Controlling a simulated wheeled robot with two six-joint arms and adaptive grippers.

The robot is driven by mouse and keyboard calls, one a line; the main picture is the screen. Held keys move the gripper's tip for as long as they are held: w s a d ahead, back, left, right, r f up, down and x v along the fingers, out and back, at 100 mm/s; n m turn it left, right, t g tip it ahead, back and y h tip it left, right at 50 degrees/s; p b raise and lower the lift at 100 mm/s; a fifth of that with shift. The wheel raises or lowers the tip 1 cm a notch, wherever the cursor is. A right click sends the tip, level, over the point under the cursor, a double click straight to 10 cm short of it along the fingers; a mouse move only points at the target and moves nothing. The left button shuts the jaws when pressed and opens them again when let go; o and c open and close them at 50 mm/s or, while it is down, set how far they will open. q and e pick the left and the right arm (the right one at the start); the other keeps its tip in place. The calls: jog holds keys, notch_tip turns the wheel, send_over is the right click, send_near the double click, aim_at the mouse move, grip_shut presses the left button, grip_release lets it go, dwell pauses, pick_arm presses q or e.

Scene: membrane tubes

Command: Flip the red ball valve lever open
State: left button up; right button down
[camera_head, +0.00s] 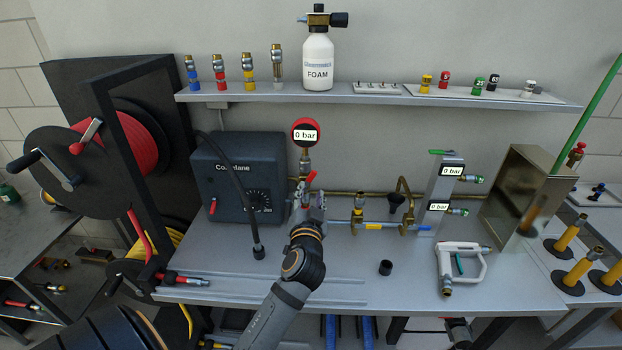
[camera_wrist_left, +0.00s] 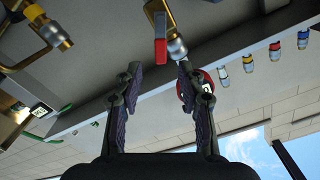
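A red lever (camera_head: 311,177) stands on the brass pipework below the round red gauge, just above my left gripper. In the left wrist view the red lever (camera_wrist_left: 160,40) points toward the gap between the fingers, beside a brass and silver fitting (camera_wrist_left: 177,48). My left gripper (camera_head: 310,203) is at the pipework; its fingers (camera_wrist_left: 160,78) are spread, with nothing between them. The lever lies beyond the fingertips, and no contact shows. The gripper hides part of the valve body in the head view. I do not see my right gripper.
The red gauge (camera_head: 305,133) reads 0 bar above the valve. Brass and blue pipework (camera_head: 358,212) is to the right.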

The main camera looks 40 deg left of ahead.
aim_at(311, 178)
pick_arm(q)
jog(key=p+x, duration=0.1)
jog(key=x, duration=0.4)
jog(key=shift+a+r, duration=0.1)
jog(key=shift+a, duration=0.05)
jog(key=shift+w+a+p, duration=0.2)
jog(key=shift+w+p, duration=0.15)
jog(key=shift+w, duration=0.1)
